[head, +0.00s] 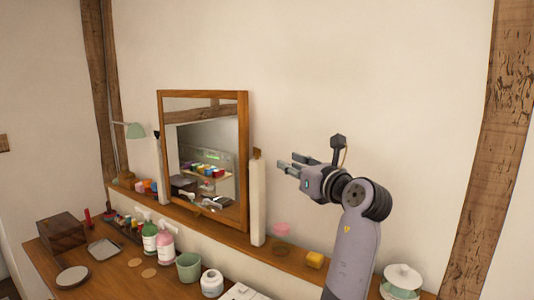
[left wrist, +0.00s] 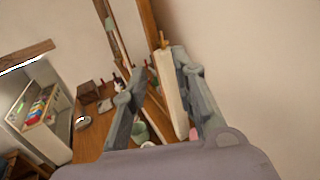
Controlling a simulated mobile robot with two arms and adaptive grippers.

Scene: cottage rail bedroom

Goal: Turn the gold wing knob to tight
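The gold wing knob (head: 257,153) sits at the top of the white post right of the wood-framed mirror (head: 243,160). It also shows small in the left wrist view (left wrist: 163,40), at the top of the white post (left wrist: 171,90). My left gripper (head: 287,164) is to the right of the knob, at about its height in the picture, with its fingers pointing left toward it. In the left wrist view its fingers (left wrist: 168,82) are apart, with the post showing between them and nothing held. The knob's exact turn is too small to read. My right gripper is not in view.
A wooden shelf (head: 228,233) runs under the mirror, with a yellow block (head: 315,260) on it. The table below holds a green cup (head: 189,266), a pink bottle (head: 165,246) and a white jar (head: 211,283). Wall space above my gripper is clear.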

